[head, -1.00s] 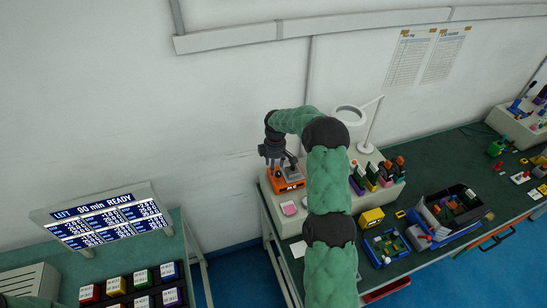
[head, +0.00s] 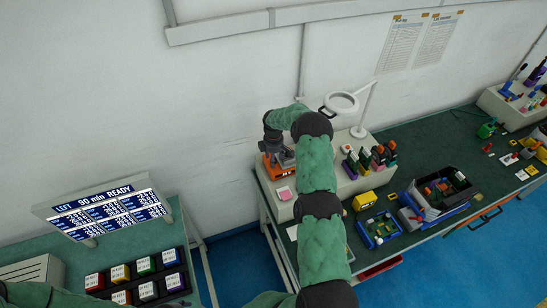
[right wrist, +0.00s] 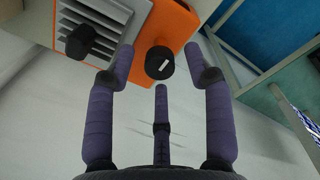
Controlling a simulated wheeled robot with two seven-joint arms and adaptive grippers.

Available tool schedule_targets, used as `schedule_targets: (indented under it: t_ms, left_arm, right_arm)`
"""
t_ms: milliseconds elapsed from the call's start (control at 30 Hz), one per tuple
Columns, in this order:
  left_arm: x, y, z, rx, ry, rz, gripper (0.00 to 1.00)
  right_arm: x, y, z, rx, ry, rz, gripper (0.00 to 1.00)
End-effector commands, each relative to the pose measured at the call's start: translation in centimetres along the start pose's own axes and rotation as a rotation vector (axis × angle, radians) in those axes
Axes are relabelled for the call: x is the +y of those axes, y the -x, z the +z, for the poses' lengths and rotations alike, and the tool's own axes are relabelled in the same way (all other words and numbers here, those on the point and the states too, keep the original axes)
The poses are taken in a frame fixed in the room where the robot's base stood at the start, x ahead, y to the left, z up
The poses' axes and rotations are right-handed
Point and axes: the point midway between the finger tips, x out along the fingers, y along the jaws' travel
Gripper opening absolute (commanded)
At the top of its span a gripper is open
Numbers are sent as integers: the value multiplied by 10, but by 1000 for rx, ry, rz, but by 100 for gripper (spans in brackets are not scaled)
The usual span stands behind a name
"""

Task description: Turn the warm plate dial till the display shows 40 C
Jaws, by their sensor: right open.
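The orange warm plate (head: 274,172) sits at the left end of the pale bench unit in the head view, partly hidden by my right gripper (head: 276,152), which hangs over it. In the right wrist view the plate's orange body (right wrist: 176,22) shows with a black round dial (right wrist: 160,63) bearing a white mark. My right gripper (right wrist: 158,58) is open, its purple fingers spread around the dial, with no clear contact. The plate's temperature display is not readable in either view. My left gripper is not in view.
A second black knob-like part (right wrist: 80,40) stands on the grey ribbed block beside the dial. A ring-lamp magnifier (head: 341,104) and several coloured modules (head: 366,158) stand right of the plate. A results screen (head: 107,214) is at left.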

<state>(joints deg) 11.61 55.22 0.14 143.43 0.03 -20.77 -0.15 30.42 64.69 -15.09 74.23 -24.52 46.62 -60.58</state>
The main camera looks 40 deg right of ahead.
Motion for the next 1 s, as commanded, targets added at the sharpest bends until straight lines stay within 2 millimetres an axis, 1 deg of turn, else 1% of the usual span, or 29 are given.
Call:
schedule_targets:
  t_ms: [100, 367, 400, 467, 500, 533, 567, 833, 1000]
  left_arm:
    - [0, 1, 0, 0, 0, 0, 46]
    - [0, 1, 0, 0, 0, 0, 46]
    - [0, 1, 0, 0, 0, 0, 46]
    - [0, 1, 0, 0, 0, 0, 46]
    - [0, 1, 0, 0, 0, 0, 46]
    - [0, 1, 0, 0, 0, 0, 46]
    - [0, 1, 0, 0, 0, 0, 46]
    - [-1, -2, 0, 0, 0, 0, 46]
    - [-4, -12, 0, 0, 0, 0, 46]
  right_arm:
    - [0, -4, 0, 0, 0, 0, 52]
    - [0, -5, 0, 0, 0, 0, 52]
    - [0, -4, 0, 0, 0, 0, 41]
    - [0, -4, 0, 0, 0, 0, 24]
    - [0, -4, 0, 0, 0, 0, 13]
    - [0, -4, 0, 0, 0, 0, 4]
    - [0, -5, 0, 0, 0, 0, 0]
    - [0, -6, 0, 0, -10, 0, 0]
    - [0, -7, -1, -1, -63, 1, 0]
